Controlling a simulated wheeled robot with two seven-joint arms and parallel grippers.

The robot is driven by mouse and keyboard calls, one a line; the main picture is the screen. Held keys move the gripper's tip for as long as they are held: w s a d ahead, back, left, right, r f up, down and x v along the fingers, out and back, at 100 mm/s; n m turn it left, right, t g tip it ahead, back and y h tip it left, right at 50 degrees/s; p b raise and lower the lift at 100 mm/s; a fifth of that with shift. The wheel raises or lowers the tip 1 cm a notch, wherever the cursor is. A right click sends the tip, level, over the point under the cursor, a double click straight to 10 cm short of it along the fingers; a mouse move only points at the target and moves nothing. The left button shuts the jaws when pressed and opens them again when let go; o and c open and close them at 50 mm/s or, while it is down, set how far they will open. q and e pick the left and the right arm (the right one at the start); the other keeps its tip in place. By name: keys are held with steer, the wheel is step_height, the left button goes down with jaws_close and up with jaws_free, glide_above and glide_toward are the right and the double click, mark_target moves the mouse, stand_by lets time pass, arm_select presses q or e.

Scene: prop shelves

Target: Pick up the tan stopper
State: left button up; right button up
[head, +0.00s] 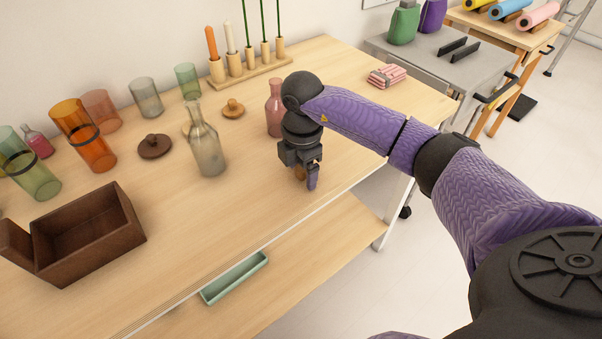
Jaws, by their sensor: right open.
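My right gripper (312,177) points down over the front part of the wooden table, right of the grey glass bottle. Its jaws are open. A small tan piece, likely the tan stopper (300,173), shows right at the fingers. It is mostly hidden by them, and I cannot tell whether they touch it. My left gripper is not in view. A tan knobbed lid (233,108) lies farther back on the table. Part of another tan thing (187,127) shows behind the grey bottle.
The grey bottle (207,150) and a pink bottle (274,110) stand near my right gripper. A dark brown lid (155,146), several coloured glasses and an open brown box (127,220) are to the left. A candle rack (250,72) stands behind. The table's front middle is clear.

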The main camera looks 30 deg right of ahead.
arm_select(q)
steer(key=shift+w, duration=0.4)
arm_select(e)
steer(key=shift+r, duration=0.15)
jaws_close()
